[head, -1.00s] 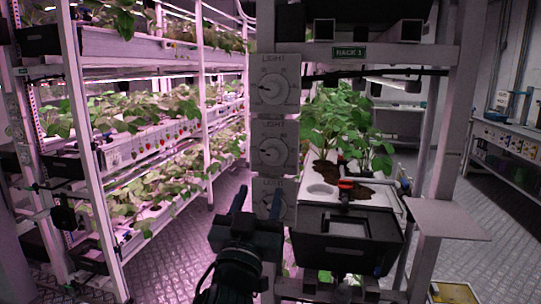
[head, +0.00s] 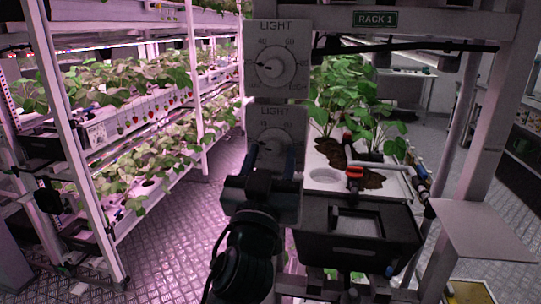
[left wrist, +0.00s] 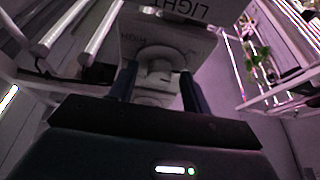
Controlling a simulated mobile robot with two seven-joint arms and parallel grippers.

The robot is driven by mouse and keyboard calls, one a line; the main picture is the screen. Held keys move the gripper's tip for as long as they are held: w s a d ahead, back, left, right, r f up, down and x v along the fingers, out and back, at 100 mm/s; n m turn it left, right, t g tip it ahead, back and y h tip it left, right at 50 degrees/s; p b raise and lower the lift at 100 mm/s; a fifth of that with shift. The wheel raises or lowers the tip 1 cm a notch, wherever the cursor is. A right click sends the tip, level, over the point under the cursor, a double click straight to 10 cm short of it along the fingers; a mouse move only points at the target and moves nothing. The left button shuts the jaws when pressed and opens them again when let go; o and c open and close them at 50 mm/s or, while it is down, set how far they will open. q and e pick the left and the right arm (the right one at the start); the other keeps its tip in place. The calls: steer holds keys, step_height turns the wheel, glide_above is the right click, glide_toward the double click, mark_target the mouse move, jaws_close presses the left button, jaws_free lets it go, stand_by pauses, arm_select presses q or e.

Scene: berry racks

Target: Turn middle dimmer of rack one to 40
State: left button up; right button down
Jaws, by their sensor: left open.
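Rack 1's front post carries stacked LIGHT dimmer panels with round white knobs and printed scales. The top dimmer (head: 273,68) is clear, and its pointer mark faces left. The middle dimmer (head: 272,139) is partly covered from below by my left gripper (head: 261,165), whose fingers are open and point at its panel. In the left wrist view the white knob of this dimmer (left wrist: 158,62) shows upside down between the fingertips of my left gripper (left wrist: 158,82). Contact is not clear, and its setting cannot be read. The lowest dimmer is hidden behind the gripper in the head view.
A green RACK 1 sign (head: 376,18) is on the crossbar. Right of the post are a black box (head: 358,238), strawberry plants (head: 352,100) and a small shelf (head: 482,228). Another planted rack (head: 75,145) stands left, with metal floor (head: 185,225) between.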

steer(key=shift+s, duration=0.1)
arm_select(q)
steer(key=c, duration=1)
arm_select(e)
steer(key=shift+s+r, duration=0.1)
steer(key=shift+s, duration=0.05)
steer(key=shift+r, duration=0.1)
